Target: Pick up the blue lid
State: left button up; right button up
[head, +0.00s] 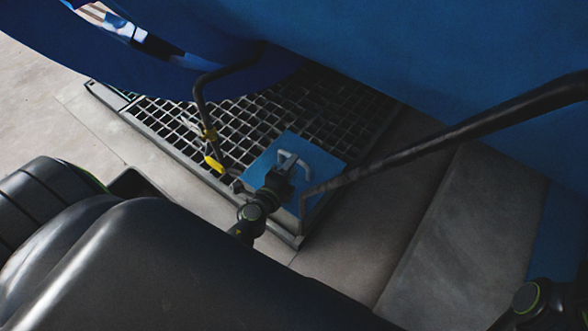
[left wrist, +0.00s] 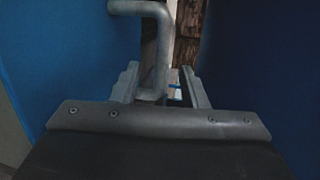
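The blue lid (head: 322,163) is a flat square panel with a grey bent handle (head: 293,160). It lies over the near right part of the dark floor grating. My left gripper (head: 281,178) is at the handle, covering part of the lid. In the left wrist view, my left gripper (left wrist: 160,88) has its two fingers apart, with the grey handle (left wrist: 161,50) reaching down between them. A gap shows beside the handle, and I cannot tell whether a finger touches it. A blue surface, apparently the lid (left wrist: 60,55), fills the left side. My right gripper is out of view.
The metal grating (head: 190,125) lies on a concrete floor (head: 60,110). A large blue vessel (head: 420,60) rises behind. A dark pipe (head: 450,137) slants in close to the lid's right. A bent pipe with a yellow handle (head: 214,163) stands left of the lid.

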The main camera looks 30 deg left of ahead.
aim_at(299, 167)
pick_arm(q)
jog(key=shift+w+a+f, duration=0.1)
jog(key=shift+w+f, duration=0.15)
jog(key=shift+w, duration=1.1)
jog(key=shift+w+f, duration=0.2)
jog(key=shift+w, duration=1.15)
grip_shut()
jog(key=shift+r, duration=0.1)
